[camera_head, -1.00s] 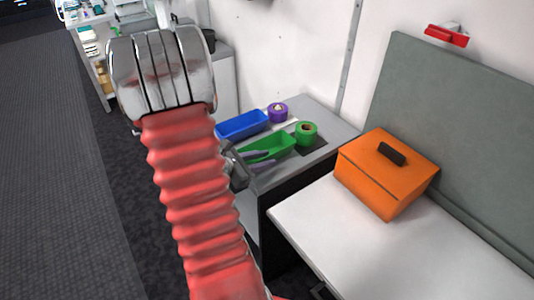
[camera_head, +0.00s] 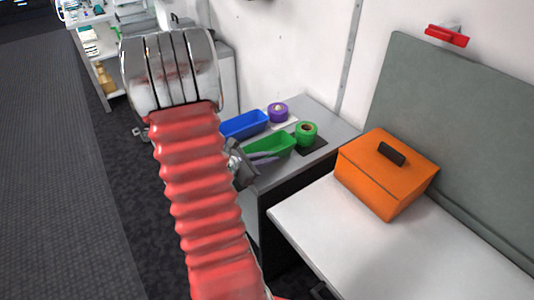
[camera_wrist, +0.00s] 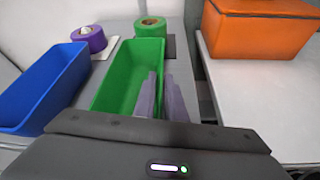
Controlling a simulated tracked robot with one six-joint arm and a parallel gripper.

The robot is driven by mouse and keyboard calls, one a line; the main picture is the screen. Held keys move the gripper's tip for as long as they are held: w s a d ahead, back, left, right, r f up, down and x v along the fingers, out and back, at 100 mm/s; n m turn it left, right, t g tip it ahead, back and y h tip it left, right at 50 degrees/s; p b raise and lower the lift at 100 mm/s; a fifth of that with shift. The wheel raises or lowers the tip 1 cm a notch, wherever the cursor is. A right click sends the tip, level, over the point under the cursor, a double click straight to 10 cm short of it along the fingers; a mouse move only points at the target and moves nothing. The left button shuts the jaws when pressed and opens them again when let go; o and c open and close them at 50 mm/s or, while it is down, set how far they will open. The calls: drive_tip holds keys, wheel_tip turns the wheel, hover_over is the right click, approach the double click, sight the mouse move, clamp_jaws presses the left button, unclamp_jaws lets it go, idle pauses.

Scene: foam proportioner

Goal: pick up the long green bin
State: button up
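The long green bin (camera_head: 275,142) sits on the grey counter between the blue bin and the counter's front edge. In the wrist view the green bin (camera_wrist: 123,78) is upright, open-topped and looks empty. My gripper (camera_head: 268,157) is at the near side of the bin. In the wrist view its two purple-grey fingers (camera_wrist: 160,78) are close together at the bin's right long wall, the left one over the inside and the right one outside. A narrow gap shows between them. I cannot tell whether they press on the wall.
A blue bin (camera_head: 245,124) lies left of the green one. A purple tape roll (camera_head: 278,112) and a green tape roll (camera_head: 306,133) stand behind. An orange box (camera_head: 386,172) sits on the white bench (camera_head: 340,240) at right.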

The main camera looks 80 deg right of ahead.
clamp_jaws()
drive_tip(key=shift+r, duration=0.1)
drive_tip(key=shift+r, duration=4.95)
